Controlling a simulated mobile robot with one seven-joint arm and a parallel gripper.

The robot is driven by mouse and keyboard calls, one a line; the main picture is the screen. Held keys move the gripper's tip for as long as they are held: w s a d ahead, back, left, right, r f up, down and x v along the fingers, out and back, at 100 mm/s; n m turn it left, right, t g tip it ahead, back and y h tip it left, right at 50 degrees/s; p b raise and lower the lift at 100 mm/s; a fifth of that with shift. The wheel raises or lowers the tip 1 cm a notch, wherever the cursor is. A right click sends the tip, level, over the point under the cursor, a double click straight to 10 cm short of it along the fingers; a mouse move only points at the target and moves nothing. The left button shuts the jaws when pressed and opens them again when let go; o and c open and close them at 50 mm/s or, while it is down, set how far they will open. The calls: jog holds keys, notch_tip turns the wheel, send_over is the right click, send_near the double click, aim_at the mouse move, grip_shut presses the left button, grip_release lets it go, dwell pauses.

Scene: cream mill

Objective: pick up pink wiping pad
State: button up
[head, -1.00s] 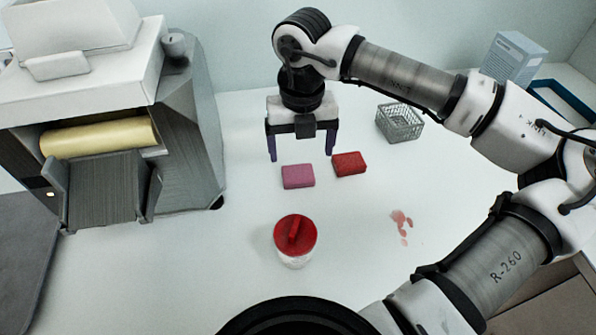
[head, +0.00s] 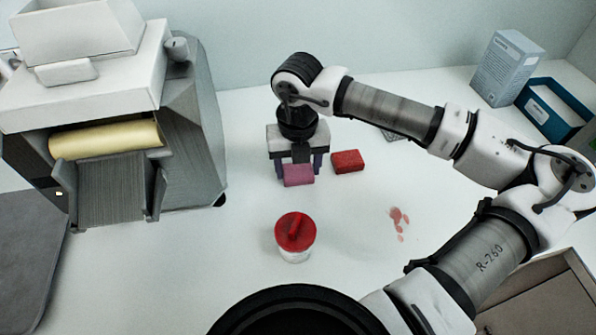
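The pink wiping pad (head: 298,176) is a small flat block on the white table, in the middle of the head view. My gripper (head: 298,170) points down over the pad's far part, with one purple finger against its left side and one against its right side. The fingers have narrowed to about the pad's width and look shut on it. The pad appears at table height; I see no clear gap beneath it. Its far edge is partly hidden by the gripper.
A red pad (head: 347,161) lies just right of my gripper. A red-lidded jar (head: 295,234) stands in front. Reddish stains (head: 398,222) mark the table at right. A grey machine (head: 120,130) stands left. A wire basket (head: 393,136) is mostly hidden behind my arm.

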aim_at(298, 170)
jog(key=c, duration=0.3)
jog(key=shift+r, duration=0.1)
jog(key=shift+c, duration=0.2)
notch_tip(298, 170, up, 20)
jog(key=b, duration=0.3)
